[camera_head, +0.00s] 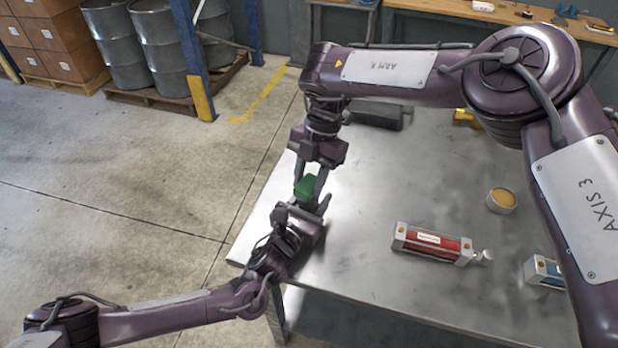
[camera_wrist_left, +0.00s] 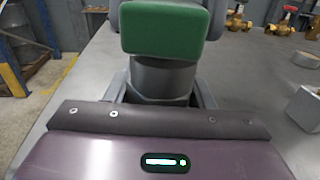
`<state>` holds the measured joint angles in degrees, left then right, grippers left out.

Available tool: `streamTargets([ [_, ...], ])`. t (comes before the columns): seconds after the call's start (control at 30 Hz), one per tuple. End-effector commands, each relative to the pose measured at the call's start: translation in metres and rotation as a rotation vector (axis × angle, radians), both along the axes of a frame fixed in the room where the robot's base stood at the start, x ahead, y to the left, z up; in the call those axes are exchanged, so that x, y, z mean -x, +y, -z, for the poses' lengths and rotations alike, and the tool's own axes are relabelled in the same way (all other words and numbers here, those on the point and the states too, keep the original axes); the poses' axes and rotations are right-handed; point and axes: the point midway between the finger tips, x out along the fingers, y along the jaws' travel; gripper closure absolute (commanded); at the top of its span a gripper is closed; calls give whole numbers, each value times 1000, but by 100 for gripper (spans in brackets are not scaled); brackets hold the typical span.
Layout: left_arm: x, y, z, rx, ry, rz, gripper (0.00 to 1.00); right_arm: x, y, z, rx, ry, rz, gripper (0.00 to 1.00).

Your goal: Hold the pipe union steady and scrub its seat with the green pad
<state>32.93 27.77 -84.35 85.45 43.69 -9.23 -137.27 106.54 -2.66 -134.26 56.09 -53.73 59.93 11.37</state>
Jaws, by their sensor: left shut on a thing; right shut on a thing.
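The green pad (camera_head: 306,187) is a small block in the fingers of my right gripper (camera_head: 310,182), which points down near the left edge of the metal table. In the left wrist view the pad (camera_wrist_left: 163,28) sits over the top of a grey cylindrical part, the pipe union (camera_wrist_left: 163,82). My left gripper (camera_head: 302,209) reaches in from below left and is shut around the union, directly under the pad. The left fingers (camera_wrist_left: 163,92) flank the union in the wrist view. The union's seat is hidden by the pad, and I cannot tell whether they touch.
A red-bodied part (camera_head: 433,243), a blue one (camera_head: 543,272) and a round yellow-topped tin (camera_head: 501,201) sit on the table (camera_head: 400,300) to the right. A dark box (camera_head: 377,115) lies at the back. Brass valves (camera_wrist_left: 280,24) show in the wrist view.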

Motion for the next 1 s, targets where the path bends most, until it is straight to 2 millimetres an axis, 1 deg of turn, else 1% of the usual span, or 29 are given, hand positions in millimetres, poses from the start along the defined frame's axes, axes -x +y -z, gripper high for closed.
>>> streamTargets([
  [0.77,0,1,1,-3,1,-1,92,0,0,8,0,0,-1,83],
  [1.0,0,1,1,-3,1,-1,92,-3,5,8,0,0,-1,83],
])
